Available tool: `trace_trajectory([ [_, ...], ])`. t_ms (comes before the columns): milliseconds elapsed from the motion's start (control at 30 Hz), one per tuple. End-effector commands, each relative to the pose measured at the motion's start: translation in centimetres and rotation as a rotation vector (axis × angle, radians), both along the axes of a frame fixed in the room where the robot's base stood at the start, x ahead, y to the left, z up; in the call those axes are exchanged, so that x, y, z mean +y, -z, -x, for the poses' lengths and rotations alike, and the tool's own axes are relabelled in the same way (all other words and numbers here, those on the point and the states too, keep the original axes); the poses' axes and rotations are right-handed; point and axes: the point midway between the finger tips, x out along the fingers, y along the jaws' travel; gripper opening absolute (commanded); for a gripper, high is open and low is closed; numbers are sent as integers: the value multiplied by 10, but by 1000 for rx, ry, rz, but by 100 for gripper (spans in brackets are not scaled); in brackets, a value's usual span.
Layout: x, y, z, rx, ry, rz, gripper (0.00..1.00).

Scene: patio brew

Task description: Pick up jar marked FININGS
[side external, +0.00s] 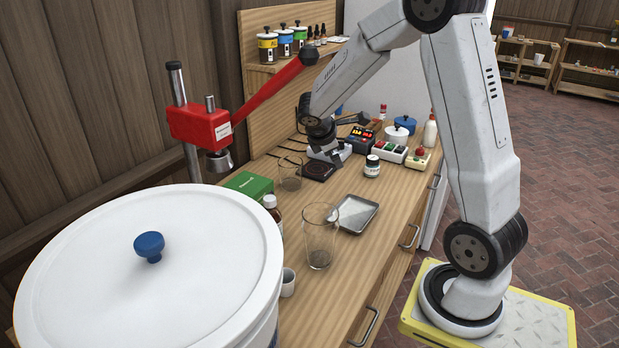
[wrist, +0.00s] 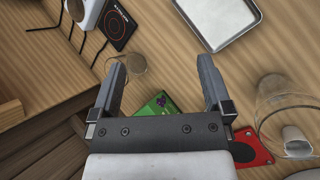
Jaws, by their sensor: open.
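Three more jars, with a yellow label (side external: 267,48), a blue label (side external: 284,42) and a green label (side external: 300,37), stand on the back shelf, also unreadable. My gripper (wrist: 161,78) is open and empty in the wrist view, above the counter with a green box (wrist: 157,107) partly visible between and below its fingers. No jar shows in the wrist view.
A metal tray (side external: 357,214), a tall glass (side external: 320,240) and a smaller glass (side external: 290,174) stand on the counter. A red lever press (side external: 200,125) and large white bucket (side external: 150,270) crowd the left. A button box (side external: 392,152) sits behind the small jar.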

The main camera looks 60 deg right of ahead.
Motion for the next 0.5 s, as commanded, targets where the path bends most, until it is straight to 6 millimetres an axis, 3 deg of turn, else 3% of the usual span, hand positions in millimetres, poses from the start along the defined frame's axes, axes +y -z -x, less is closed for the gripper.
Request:
trace_trajectory([
  [33,-20,2,-2,46,-28,41,100],
  [300,-121,1,-6,318,-204,263,100],
  [500,-181,1,-2,507,-302,390,100],
])
